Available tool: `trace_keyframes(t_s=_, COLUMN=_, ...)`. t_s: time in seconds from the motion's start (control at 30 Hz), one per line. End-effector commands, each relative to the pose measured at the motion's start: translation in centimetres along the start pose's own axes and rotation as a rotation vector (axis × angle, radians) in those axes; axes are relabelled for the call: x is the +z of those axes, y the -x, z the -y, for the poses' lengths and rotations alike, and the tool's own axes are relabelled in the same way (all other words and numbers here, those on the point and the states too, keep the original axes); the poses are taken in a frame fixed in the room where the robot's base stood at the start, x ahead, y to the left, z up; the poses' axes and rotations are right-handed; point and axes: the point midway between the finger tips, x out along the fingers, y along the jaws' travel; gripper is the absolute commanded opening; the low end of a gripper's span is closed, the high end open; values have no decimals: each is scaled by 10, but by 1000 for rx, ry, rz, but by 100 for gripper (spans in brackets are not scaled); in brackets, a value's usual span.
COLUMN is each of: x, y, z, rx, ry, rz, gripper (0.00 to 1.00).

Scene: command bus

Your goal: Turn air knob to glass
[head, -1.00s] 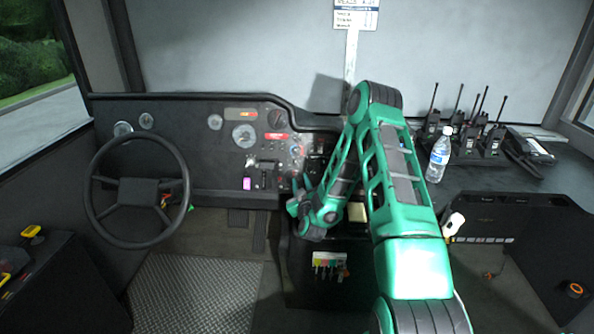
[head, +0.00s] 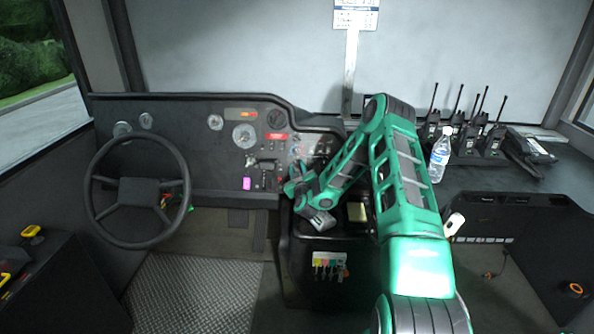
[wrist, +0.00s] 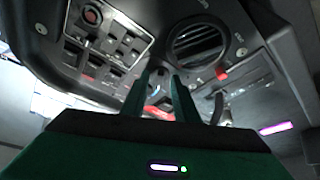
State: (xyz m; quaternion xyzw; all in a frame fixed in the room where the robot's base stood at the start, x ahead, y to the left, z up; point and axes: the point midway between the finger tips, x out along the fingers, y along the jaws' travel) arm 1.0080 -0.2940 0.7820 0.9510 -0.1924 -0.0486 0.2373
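My gripper (head: 294,172) reaches the right part of the dashboard, below the red label. In the wrist view its two green fingers (wrist: 162,78) point at the dash panel with a narrow gap between them. A small round dial or knob with blue and red marks (wrist: 158,94) shows in that gap, partly hidden by the fingers. A red knob (wrist: 222,73) sits to the right, below the round air vent (wrist: 197,40). I cannot tell which one is the air knob or read any glass mark. Contact with the panel is not clear.
The steering wheel (head: 137,190) stands to the left. A panel of rocker switches (wrist: 105,45) is left of the fingers. A water bottle (head: 439,155) and several radios (head: 490,140) stand on the right counter. Coloured levers (head: 328,264) are below my arm.

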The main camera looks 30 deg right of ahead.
Motion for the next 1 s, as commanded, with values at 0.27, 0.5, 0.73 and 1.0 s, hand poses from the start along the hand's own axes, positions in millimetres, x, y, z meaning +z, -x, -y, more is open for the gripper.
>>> trace_keyframes(t_s=0.27, x=0, y=0, z=0, rx=0, ry=0, rz=0, gripper=0)
trace_keyframes(t_s=0.5, x=1, y=-1, z=-2, rx=3, ry=-4, rz=-1, gripper=0)
trace_keyframes(t_s=0.73, x=1, y=-1, z=0, rx=28, ry=-63, rz=0, gripper=0)
trace_keyframes(t_s=1.0, x=1, y=-2, z=2, rx=105, ry=-242, rz=0, gripper=0)
